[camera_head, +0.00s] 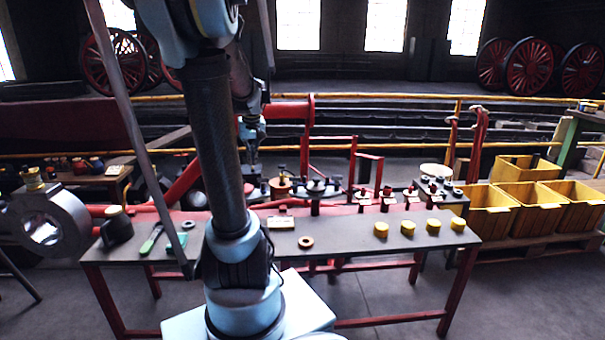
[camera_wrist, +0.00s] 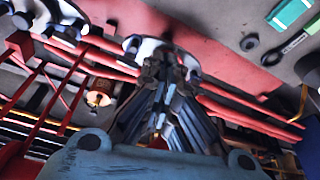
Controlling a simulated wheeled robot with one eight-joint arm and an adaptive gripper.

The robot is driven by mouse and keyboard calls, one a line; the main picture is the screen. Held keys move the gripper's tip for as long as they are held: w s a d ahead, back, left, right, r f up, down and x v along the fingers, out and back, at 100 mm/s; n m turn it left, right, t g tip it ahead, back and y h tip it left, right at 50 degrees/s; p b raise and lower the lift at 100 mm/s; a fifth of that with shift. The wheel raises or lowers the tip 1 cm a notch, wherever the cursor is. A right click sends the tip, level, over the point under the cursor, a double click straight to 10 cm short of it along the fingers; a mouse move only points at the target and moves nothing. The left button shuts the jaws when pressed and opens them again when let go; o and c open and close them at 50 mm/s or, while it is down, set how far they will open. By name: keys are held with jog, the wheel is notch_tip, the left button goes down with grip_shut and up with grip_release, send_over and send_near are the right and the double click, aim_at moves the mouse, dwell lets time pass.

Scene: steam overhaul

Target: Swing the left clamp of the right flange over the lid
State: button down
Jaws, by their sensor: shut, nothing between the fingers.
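The right flange (camera_head: 318,187) appears in the head view as a grey disc with dark knobs, on a stand at the back of the workbench. It seems to be the pale disc with dark knobs at the top left of the wrist view (camera_wrist: 58,16). Its left clamp and lid are too small to tell apart. My gripper (camera_wrist: 162,112) is shut and empty, its fingers over or near another pale round flange (camera_wrist: 148,48), which they partly cover. Contact cannot be told.
A copper-coloured pot (camera_head: 282,187) stands between my gripper and the right flange. Several red fittings (camera_head: 387,198) stand to the right. Yellow caps (camera_head: 407,227) and a ring (camera_head: 306,242) lie on the bench (camera_head: 345,245). Yellow crates (camera_head: 490,212) stand far right.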

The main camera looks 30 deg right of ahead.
jog(key=w+d+f+m, duration=0.1)
jog(key=w+d+f, duration=0.15)
jog(key=d, duration=1.05)
jog(key=w+d+f+m, duration=0.15)
jog(key=w+d, duration=0.25)
jog(key=d, duration=0.9)
jog(key=shift+n+h, duration=0.25)
jog(key=shift+h, duration=0.15)
jog(key=shift+s+a+f, duration=0.1)
jog(key=shift+s+f, duration=0.1)
jog(key=shift+f, duration=1.4)
jog(key=shift+s+d+f, duration=0.1)
jog(key=shift+s+f, duration=0.1)
jog(key=shift+f, duration=1.4)
jog(key=shift+s+a+f, duration=0.1)
jog(key=shift+s+f, duration=0.1)
jog(key=shift+f, duration=1.4)
